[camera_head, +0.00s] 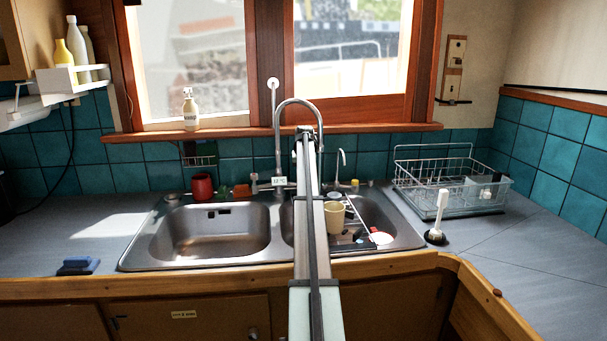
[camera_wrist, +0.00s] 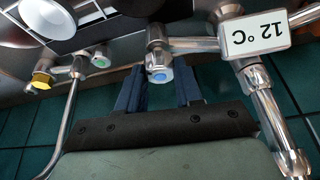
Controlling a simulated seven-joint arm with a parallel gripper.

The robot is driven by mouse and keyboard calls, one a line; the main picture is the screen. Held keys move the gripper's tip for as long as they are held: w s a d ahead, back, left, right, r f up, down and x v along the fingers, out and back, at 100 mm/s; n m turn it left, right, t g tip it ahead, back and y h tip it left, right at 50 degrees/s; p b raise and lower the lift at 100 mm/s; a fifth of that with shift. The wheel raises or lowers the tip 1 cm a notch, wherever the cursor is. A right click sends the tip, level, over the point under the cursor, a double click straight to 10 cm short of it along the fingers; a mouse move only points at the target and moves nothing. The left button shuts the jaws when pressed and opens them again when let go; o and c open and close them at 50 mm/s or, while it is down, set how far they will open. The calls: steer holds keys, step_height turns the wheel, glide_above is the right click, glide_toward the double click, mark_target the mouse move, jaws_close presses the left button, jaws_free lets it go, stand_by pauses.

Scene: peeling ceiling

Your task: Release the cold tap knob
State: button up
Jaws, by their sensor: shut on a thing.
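The chrome tap's tall spout (camera_head: 277,140) rises behind the sink in the head view. A white 12 °C display (camera_wrist: 255,38) sits on the tap body, to the right of the knob in the wrist view. In the head view my arm hides the knob and my fingers.
A second small tap (camera_wrist: 82,64) with green and yellow caps is left of my fingers in the wrist view. The double sink (camera_head: 207,232) lies below. A yellow cup (camera_head: 334,217) is in the right basin, and a wire dish rack (camera_head: 450,200) stands on the right.

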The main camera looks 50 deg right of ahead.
steer(key=shift+m, duration=0.3)
steer(key=m+g, duration=0.1)
steer(key=m, duration=0.3)
steer(key=shift+w+g+h, duration=0.15)
steer(key=shift+g+h, duration=0.15)
steer(key=shift+g, duration=0.1)
steer(key=shift+m+g, duration=0.6)
steer(key=shift+m, duration=1)
steer(key=o, duration=1)
steer(key=shift+o, duration=0.2)
